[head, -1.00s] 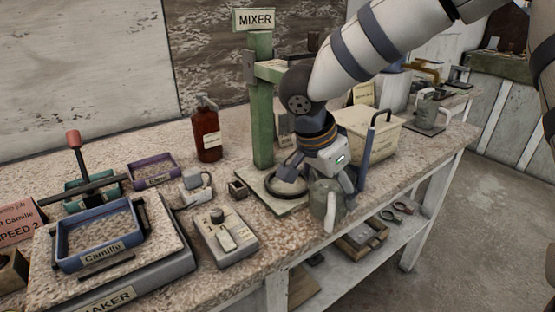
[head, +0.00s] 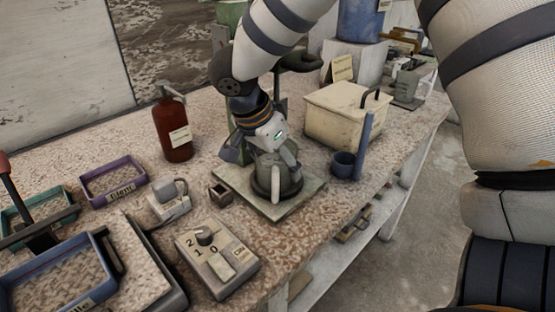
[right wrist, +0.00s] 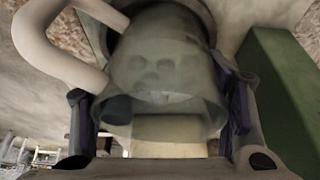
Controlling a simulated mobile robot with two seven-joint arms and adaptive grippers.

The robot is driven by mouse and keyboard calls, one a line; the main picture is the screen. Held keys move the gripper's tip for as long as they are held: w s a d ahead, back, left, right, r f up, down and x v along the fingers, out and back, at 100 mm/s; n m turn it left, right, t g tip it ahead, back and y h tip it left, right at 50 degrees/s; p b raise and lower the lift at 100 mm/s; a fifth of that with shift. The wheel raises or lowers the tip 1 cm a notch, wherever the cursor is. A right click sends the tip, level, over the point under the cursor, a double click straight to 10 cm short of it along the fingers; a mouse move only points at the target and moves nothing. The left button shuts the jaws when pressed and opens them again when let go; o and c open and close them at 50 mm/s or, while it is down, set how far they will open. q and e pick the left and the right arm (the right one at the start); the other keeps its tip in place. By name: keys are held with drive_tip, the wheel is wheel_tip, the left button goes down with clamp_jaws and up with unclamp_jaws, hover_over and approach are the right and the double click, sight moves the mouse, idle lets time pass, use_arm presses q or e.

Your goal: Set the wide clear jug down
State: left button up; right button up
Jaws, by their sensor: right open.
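The wide clear jug (head: 288,182) stands upright on the mixer's square base plate (head: 307,203), at the dark round ring (head: 262,190). Its pale handle faces the front in the head view. My right gripper (head: 268,158) is just above and behind the jug, with its fingers open on either side of it. In the right wrist view the jug (right wrist: 165,75) fills the space between the two fingers, with its handle at upper left. The jug looks empty. My left gripper is not in view.
The green mixer post is mostly hidden behind my arm. A control box with a dial (head: 217,257) and a small square pot (head: 220,193) are left of the plate. A cream bin (head: 345,117) and a blue cup (head: 344,165) stand at right. A red bottle (head: 174,128) stands behind.

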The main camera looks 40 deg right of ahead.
drive_tip(key=o, duration=0.4)
drive_tip(key=shift+r, duration=0.1)
drive_tip(key=shift+s+r, duration=0.1)
drive_tip(key=shift+s, duration=0.1)
drive_tip(key=shift+w, duration=0.1)
drive_tip(key=shift+r, duration=0.3)
drive_tip(key=v, duration=0.5)
drive_tip(key=shift+a, duration=0.1)
drive_tip(key=s+a, duration=0.1)
drive_tip(key=a, duration=1)
drive_tip(key=shift+a+f+b, duration=0.15)
drive_tip(key=shift+a+b, duration=0.25)
